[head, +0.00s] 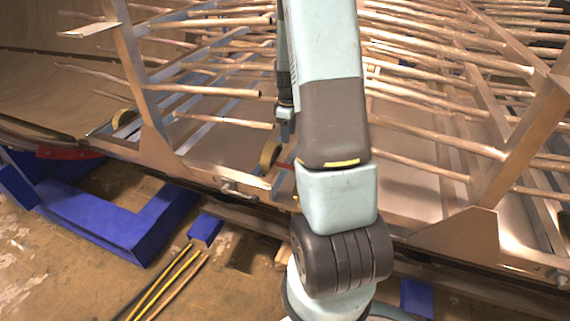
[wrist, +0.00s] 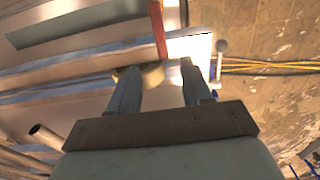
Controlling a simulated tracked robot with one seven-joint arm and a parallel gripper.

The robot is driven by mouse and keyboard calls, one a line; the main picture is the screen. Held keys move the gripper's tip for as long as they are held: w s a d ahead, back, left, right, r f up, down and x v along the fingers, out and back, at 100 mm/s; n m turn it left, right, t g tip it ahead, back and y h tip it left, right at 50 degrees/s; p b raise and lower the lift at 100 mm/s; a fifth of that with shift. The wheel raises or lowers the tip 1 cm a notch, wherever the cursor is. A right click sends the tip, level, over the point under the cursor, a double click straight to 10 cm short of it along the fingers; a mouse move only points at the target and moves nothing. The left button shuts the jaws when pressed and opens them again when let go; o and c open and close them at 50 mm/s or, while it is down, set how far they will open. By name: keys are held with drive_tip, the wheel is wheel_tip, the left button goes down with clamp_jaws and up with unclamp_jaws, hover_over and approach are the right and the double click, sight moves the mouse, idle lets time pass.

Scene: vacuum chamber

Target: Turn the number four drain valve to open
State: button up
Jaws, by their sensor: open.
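My gripper (wrist: 158,66) is open, with its two blue-grey fingers apart and nothing held between them. In the head view my gripper (head: 285,118) points down, just left of my arm, over the chamber's near edge. A red bar (wrist: 157,30), perhaps a valve handle, lies beyond the fingertips in the wrist view; part of it (head: 284,165) shows beside my arm in the head view. A silver lever with a rounded end (wrist: 221,46) is right of the fingers; a silver handle (head: 238,190) shows on the chamber's edge. No number four is readable, so I cannot tell which is the drain valve.
A tan disc (wrist: 152,75) lies behind the fingers. Copper-coloured pipes (head: 440,70) and metal frames fill the chamber behind my arm. A blue support (head: 110,225) and yellow cables (head: 170,280) are on the floor at front left. Bare floor shows around them.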

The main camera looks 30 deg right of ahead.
sight(288, 165)
wheel_tip(288, 165, down, 14)
drive_tip(key=shift+f, duration=0.1)
idle(0.6)
clamp_jaws()
idle(0.5)
